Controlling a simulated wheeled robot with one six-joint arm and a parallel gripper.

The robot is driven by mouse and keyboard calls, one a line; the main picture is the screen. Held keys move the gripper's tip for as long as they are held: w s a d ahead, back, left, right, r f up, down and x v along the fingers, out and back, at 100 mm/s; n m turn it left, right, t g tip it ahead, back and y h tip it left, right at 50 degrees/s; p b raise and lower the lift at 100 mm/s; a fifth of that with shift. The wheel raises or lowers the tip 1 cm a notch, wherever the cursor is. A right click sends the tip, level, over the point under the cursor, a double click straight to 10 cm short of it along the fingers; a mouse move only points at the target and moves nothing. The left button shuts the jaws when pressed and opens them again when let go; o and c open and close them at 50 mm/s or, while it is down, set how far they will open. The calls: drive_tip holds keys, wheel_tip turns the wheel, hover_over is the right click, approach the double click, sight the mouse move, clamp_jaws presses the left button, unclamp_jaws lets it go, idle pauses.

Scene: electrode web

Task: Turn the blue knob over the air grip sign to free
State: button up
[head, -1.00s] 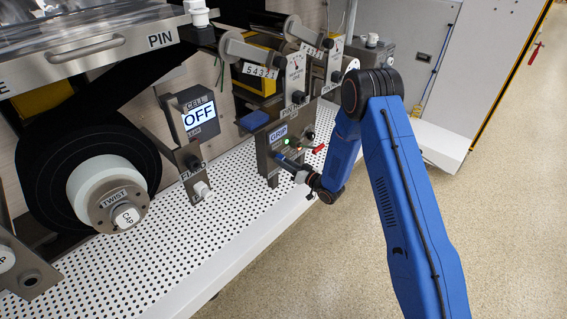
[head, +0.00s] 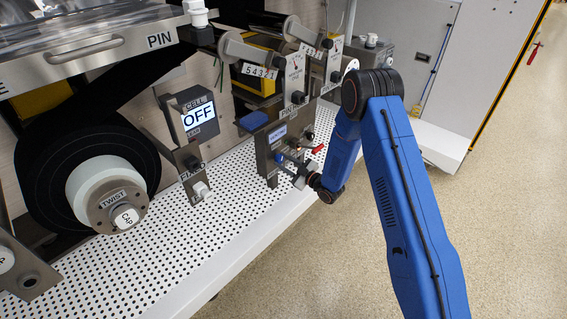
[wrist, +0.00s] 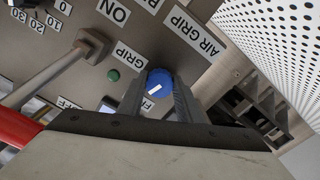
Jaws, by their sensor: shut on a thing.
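The blue knob (wrist: 159,79) is between my two fingers in the wrist view, with a white mark on its face. My gripper (wrist: 158,96) is shut on it. The AIR GRIP sign (wrist: 198,31) stands on the grey panel (wrist: 160,40), beside the knob. A small sign starting with F (wrist: 148,104) is partly hidden by a finger. A green lamp (wrist: 113,75) next to the GRIP sign (wrist: 128,57) looks dark. In the head view, my gripper (head: 296,174) is at the front of the grip panel (head: 268,170), below its small screen (head: 277,134).
A lever with a grey handle (wrist: 45,75) and a red part (wrist: 15,128) lie left of my gripper in the wrist view. The perforated white bench (head: 240,215) runs below the panel. The OFF display (head: 197,117) stands to the left.

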drive_tip(key=shift+n, duration=1.6)
drive_tip(key=o, duration=1)
drive_tip(key=shift+o, duration=0.2)
drive_tip(key=v, duration=1.7)
drive_tip(key=shift+d, duration=0.2)
drive_tip(key=shift+s, duration=0.15)
